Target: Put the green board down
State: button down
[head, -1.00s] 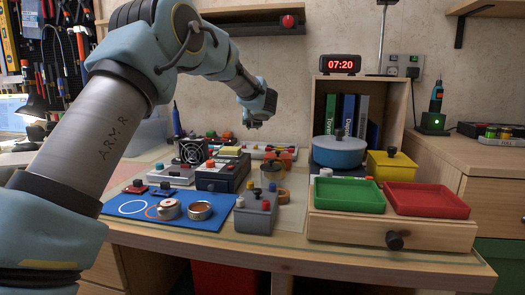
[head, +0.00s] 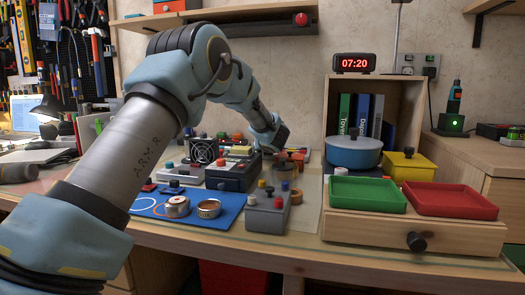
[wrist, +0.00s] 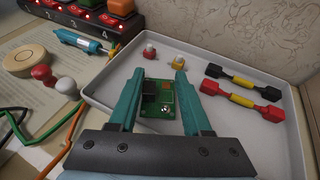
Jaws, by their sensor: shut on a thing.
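The green board (wrist: 158,99), a small circuit board with a dark chip and a silver part, is between the teal fingers of my gripper (wrist: 160,70) in the wrist view. The gripper is shut on it. Board and fingers are over a pale grey tray (wrist: 113,75); whether the board touches the tray floor I cannot tell. In the head view my gripper (head: 272,146) is low over the back of the workbench, with its fingers and the board not discernible.
Bare tray floor surrounds the board.

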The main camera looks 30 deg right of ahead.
jog(key=shift+c, duration=1.7)
grip_release()
jog(key=shift+f, duration=0.1)
jog(key=shift+s, duration=0.1)
jog(key=v, duration=1.2)
jog(key=shift+b, duration=0.3)
